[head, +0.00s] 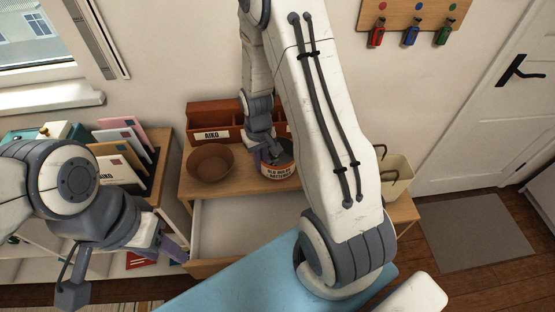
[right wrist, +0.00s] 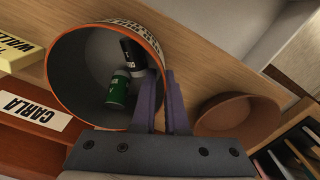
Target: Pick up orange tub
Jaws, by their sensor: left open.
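The orange tub (head: 278,170) stands on the wooden desk in the head view, with a white lettered label on its front. In the right wrist view the tub (right wrist: 62,75) shows a grey inside, an orange rim, and a green and a black battery in it. My right gripper (right wrist: 165,85) is at the tub's rim, its purple fingers close together and apparently pinching the wall; the contact is partly hidden. It also shows in the head view (head: 268,152). My left gripper (head: 175,250) is open and empty at the lower left, beside the drawer.
A brown bowl (head: 210,160) stands just left of the tub. A reddish organiser with name labels (head: 215,119) stands behind them. An open drawer (head: 235,225) juts out below. A letter rack (head: 125,165) is at the left, and a cream bin (head: 397,175) at the right.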

